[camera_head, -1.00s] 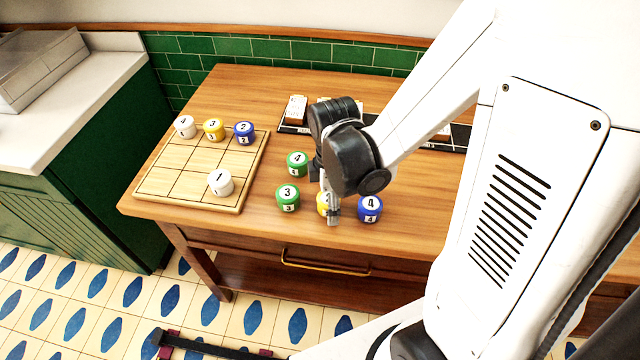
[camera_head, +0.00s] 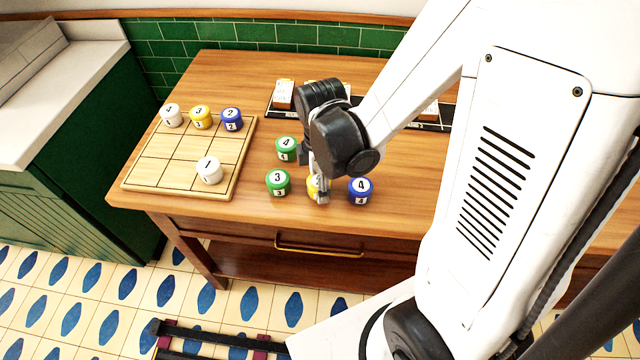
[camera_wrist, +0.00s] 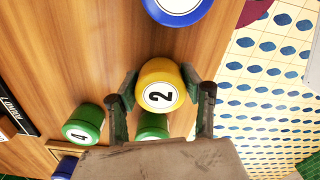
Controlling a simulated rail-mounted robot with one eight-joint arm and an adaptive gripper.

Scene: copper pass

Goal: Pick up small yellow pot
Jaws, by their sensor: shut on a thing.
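The small yellow pot (camera_head: 313,186) stands on the wooden table near its front edge, mostly hidden behind my gripper in the head view. In the wrist view the yellow pot (camera_wrist: 160,86) shows a white lid face with the number 2. My gripper (camera_head: 320,192) is shut on it, with one finger on each side of it in the wrist view (camera_wrist: 163,92). I cannot tell any gap between pot and table. Another yellow pot (camera_head: 200,117), marked 3, stands on the wooden grid board (camera_head: 183,160).
A green pot (camera_head: 278,183) stands close on the left and a blue pot (camera_head: 361,190) close on the right. Another green pot (camera_head: 286,148) is behind. White pots (camera_head: 209,170) and a blue pot (camera_head: 232,119) stand on the board. A black tray (camera_head: 432,126) lies at the back.

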